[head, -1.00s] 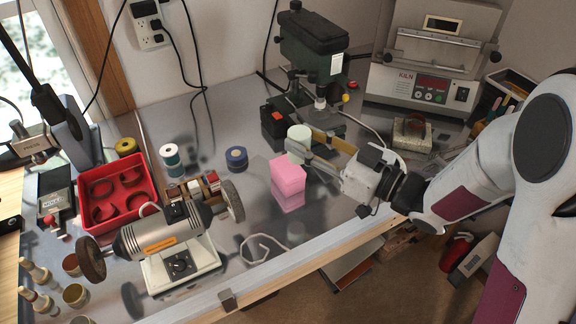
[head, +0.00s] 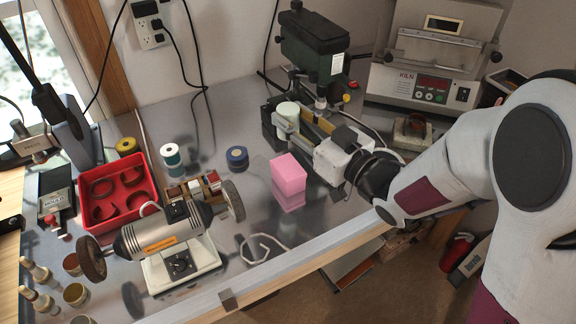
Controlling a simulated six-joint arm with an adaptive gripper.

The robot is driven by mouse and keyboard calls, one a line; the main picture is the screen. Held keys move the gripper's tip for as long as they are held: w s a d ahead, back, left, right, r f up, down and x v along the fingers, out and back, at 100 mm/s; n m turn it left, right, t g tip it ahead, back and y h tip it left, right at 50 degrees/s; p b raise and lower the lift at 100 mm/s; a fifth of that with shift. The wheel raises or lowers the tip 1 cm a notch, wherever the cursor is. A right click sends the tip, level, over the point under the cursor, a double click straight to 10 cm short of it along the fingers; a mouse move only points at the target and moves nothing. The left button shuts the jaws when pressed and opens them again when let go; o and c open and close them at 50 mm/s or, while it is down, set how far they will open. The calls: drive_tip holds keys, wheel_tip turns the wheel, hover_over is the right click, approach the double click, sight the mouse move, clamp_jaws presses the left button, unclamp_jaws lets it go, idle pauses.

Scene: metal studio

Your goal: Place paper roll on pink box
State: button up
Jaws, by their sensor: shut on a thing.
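The paper roll (head: 287,109), a pale green-white cylinder, is upright between the fingers of my gripper (head: 290,118). The gripper is shut on it and holds it above the metal bench, up and slightly left of the gripper body. The pink box (head: 288,172) stands on the bench, below the roll in the head view and to the left of my gripper's body. Its top is bare. The roll and the box are apart. The far finger and the lower part of the roll are partly hidden.
A green drill press (head: 313,45) stands close behind the roll. A kiln (head: 435,60) is at the back right. A bench grinder (head: 170,235) and a red tray (head: 145,203) are at left. A blue tape roll (head: 237,158) lies left of the box.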

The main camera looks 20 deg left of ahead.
drive_tip(key=shift+f, duration=0.1)
hover_over(293, 171)
drive_tip(key=shift+f, duration=2.8)
drive_tip(key=shift+f, duration=0.15)
drive_tip(key=shift+f, duration=1.9)
drive_tip(key=shift+f, duration=0.1)
drive_tip(key=o, duration=1.2)
drive_tip(key=shift+v, duration=3.65)
